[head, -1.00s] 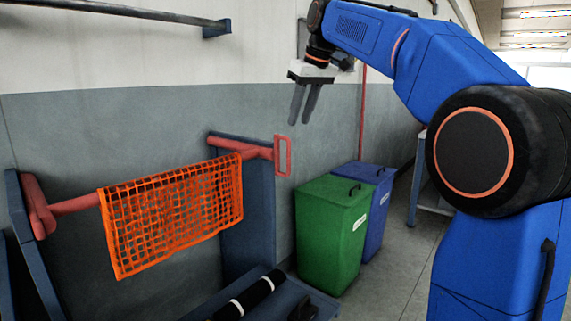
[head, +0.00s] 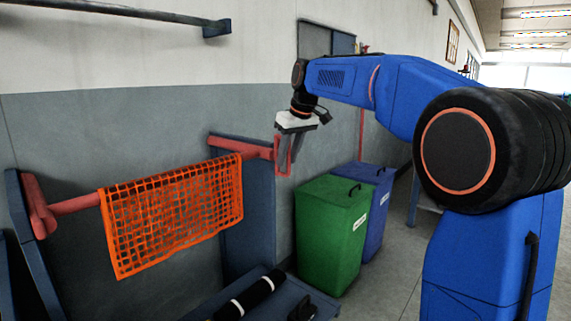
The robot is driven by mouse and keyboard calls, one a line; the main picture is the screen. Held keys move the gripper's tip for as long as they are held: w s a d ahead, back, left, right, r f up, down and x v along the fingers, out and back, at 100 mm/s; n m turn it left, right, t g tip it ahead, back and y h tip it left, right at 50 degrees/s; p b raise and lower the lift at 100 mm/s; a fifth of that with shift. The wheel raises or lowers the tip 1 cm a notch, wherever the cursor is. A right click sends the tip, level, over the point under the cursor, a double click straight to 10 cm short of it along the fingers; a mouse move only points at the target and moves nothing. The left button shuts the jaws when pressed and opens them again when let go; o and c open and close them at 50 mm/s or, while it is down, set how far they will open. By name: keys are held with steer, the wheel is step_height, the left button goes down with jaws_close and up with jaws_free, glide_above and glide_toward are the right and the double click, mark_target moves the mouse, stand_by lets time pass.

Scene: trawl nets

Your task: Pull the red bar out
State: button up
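The red bar (head: 75,205) runs across between two dark blue uprights, with an orange net (head: 172,217) draped over its middle. Its right end has a red loop handle (head: 284,158), partly hidden behind my gripper. My gripper (head: 288,168) points down at the handle, its fingers overlapping it in the picture. Whether the fingers touch or close on the handle cannot be told from this view.
A green bin (head: 330,235) and a blue bin (head: 377,210) stand to the right of the right upright (head: 250,225). A black roll with white bands (head: 250,293) lies low in front. A grey wall is behind the bar.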

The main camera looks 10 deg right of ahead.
steer(key=shift+x, duration=1.4)
steer(key=shift+a, duration=0.1)
jaws_close()
steer(key=s+d, duration=0.9)
steer(key=s, duration=0.3)
steer(key=s+d, duration=0.8)
steer(key=s, duration=0.4)
steer(key=shift+d, duration=0.4)
steer(key=shift+r, duration=0.15)
jaws_free()
steer(key=shift+w+d, duration=0.1)
steer(key=shift+d, duration=0.05)
